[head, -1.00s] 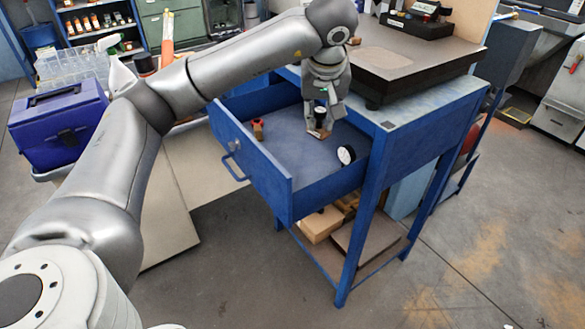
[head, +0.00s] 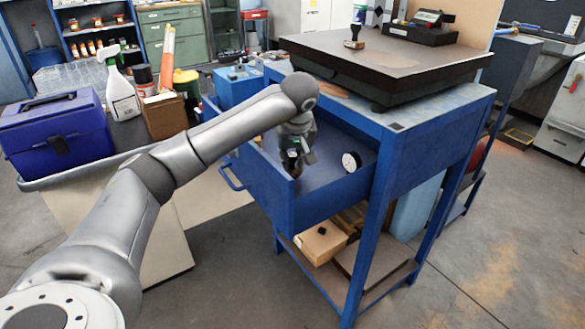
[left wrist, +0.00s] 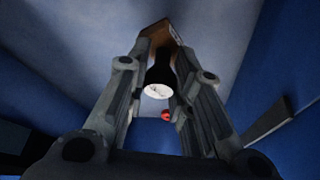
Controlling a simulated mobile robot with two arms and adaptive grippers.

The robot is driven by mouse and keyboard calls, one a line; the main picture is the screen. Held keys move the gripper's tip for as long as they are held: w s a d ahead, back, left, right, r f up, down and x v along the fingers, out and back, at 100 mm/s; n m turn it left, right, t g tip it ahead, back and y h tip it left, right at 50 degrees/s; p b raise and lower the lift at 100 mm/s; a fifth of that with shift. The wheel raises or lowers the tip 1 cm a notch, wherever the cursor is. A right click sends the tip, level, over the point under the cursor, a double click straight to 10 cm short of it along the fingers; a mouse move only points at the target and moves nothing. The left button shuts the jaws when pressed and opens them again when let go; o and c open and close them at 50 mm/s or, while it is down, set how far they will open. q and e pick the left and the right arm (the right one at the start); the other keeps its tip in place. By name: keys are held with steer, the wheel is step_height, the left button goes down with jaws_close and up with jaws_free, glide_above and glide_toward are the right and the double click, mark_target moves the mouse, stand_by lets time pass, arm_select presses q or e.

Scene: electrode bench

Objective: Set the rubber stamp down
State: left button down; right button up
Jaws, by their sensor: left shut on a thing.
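The rubber stamp, with a black handle and a wooden base, is between the fingers of my left gripper (head: 295,165). In the left wrist view its black handle (left wrist: 160,72) points toward the camera, with a pale end face, and the wooden base lies beyond the fingertips. The left gripper is shut on it, down inside the open blue drawer (head: 310,212). I cannot tell whether the base touches the drawer floor. My right gripper is not in view.
A round dial gauge (head: 350,161) lies in the drawer to the right of the gripper. A small red thing (left wrist: 165,115) shows in the left wrist view. Another stamp-like object (head: 353,39) stands on the dark plate (head: 400,62). The drawer walls surround the gripper.

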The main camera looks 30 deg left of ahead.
mark_target(293, 165)
arm_select(q)
steer(key=shift+f, duration=1.45)
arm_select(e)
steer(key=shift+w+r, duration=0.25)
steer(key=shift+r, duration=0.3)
arm_select(q)
steer(key=c, duration=1.3)
jaws_free()
steer(key=shift+f, duration=0.1)
steer(key=p+v, duration=0.1)
steer(key=v, duration=1.1)
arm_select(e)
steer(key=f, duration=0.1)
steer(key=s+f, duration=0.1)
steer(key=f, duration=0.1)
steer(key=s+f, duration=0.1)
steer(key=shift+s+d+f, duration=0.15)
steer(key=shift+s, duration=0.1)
